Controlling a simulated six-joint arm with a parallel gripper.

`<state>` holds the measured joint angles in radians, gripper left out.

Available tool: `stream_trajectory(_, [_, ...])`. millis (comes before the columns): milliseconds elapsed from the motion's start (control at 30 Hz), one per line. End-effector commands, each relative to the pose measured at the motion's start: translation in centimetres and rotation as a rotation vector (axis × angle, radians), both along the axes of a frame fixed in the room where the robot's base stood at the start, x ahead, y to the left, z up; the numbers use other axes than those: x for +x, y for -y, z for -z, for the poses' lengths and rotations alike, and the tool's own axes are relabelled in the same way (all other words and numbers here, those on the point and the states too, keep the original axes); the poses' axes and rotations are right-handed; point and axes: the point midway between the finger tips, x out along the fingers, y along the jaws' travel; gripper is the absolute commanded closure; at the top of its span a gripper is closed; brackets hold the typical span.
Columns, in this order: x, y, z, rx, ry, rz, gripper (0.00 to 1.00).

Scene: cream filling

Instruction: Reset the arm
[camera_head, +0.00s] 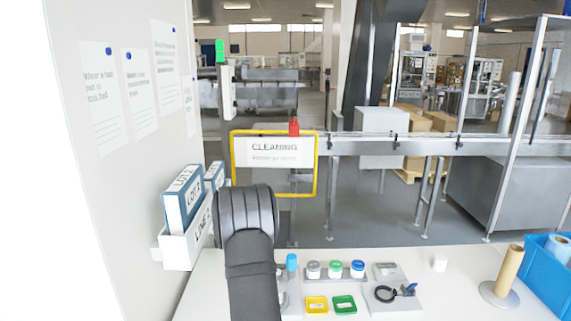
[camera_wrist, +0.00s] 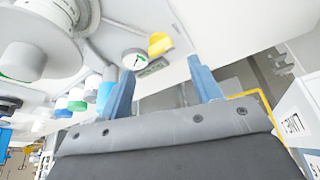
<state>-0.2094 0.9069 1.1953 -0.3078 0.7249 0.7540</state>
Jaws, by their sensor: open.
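My arm, black and thick, rises from the bottom left of the head view and hides most of what lies behind it; my gripper does not show clearly there. In the wrist view my gripper (camera_wrist: 163,90) has two blue fingers set wide apart, with nothing between them. Beyond the fingers are a white surface, a small round dial (camera_wrist: 134,59) and a yellow item (camera_wrist: 160,43).
A white file holder (camera_head: 178,250) stands at left.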

Motion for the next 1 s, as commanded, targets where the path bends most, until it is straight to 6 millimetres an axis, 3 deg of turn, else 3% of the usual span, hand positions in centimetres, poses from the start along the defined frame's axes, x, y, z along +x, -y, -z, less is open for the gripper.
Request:
stream_trajectory(367, [2.3,1.0,6.2,0.001,-0.003,-0.03,0.42])
stream_trajectory(1000, [2.4,1.3,5.9,-0.001,0.004,-0.36,0.42])
